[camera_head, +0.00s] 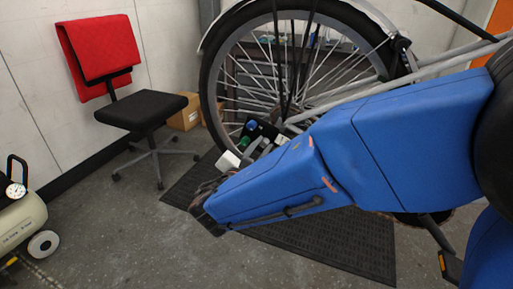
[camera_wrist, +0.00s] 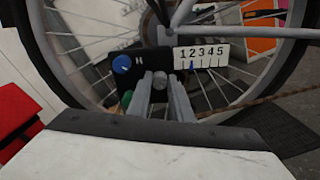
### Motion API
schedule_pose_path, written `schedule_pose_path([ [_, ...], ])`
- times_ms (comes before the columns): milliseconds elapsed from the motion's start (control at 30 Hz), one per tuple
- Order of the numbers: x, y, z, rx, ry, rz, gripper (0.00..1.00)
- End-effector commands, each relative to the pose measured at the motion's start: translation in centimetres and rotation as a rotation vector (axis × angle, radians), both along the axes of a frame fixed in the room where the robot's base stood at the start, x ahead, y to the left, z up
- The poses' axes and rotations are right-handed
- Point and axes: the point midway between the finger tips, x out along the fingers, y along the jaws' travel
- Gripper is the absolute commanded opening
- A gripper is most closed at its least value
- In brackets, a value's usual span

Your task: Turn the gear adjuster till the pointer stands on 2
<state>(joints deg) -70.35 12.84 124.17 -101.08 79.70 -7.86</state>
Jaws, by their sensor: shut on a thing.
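A black panel (camera_wrist: 98,76) at the wheel bears a white scale plate (camera_wrist: 201,55) marked 1 to 5. A small blue pointer (camera_wrist: 192,66) shows under the numbers, at or very near 2. A grey round knob (camera_wrist: 159,80) sits between the two grey fingers of my gripper (camera_wrist: 160,84), which is shut on it. A blue knob (camera_wrist: 122,64) is on the panel to the left, and a green knob (camera_wrist: 126,98) is below it, partly hidden by a finger. In the head view my arm hides much of the panel, and the scale cannot be read.
The bike wheel (camera_head: 216,84) stands behind the panel, with spokes and frame tubes close by. A black mat (camera_head: 340,238) lies on the floor. A chair with a red back (camera_head: 98,52) stands at the left. A compressor (camera_head: 22,222) is at the left edge.

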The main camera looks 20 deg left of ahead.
Motion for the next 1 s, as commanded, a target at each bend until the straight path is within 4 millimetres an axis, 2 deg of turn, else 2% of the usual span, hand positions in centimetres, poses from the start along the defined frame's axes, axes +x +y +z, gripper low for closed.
schedule_pose_path([
  [200,-0.05,0.27,0.14,0.166,-0.015,0.006,0.00],
  [500,-0.06,0.30,0.17,0.313,-0.026,0.007,0.00],
  [1000,-0.05,0.35,0.24,0.361,-0.031,0.009,0.00],
])
